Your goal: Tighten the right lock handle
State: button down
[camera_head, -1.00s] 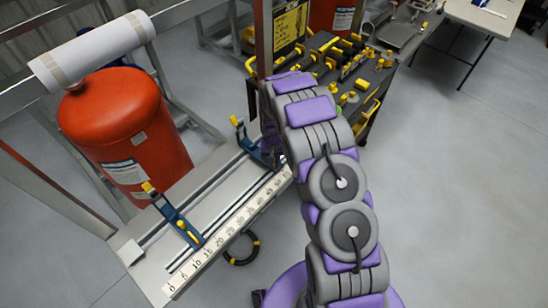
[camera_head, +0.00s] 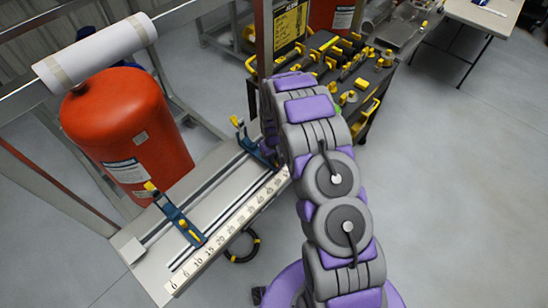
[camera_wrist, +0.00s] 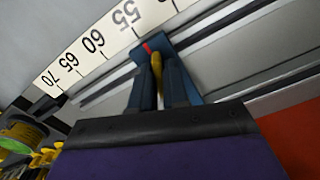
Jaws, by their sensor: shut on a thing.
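In the wrist view my gripper (camera_wrist: 160,85) has its two dark blue fingers on either side of the yellow right lock handle (camera_wrist: 157,69) and is shut on it. The handle sits at a blue bracket (camera_wrist: 139,55) with a small red mark, beside the ruler's 55 mark. In the head view the blue right bracket (camera_head: 250,143), with a yellow tip, crosses the rails at the far end of the bench. My arm hides the right handle and my gripper there.
A second blue bracket with yellow parts (camera_head: 180,217) crosses the rails nearer me. The white ruler (camera_head: 225,228) runs along the bench edge. A red tank (camera_head: 128,130) stands to the left. A tool cart (camera_head: 350,75) stands beyond my arm. Open floor lies to the right.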

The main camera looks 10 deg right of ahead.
jog(key=shift+s, duration=0.15)
jog(key=shift+n, duration=1.7)
jog(key=shift+f, duration=0.1)
jog(key=c, duration=1.2)
grip_release()
jog(key=shift+n, duration=0.3)
jog(key=shift+r, duration=0.2)
jog(key=shift+r+p, duration=0.8)
jog(key=shift+r, duration=2.65)
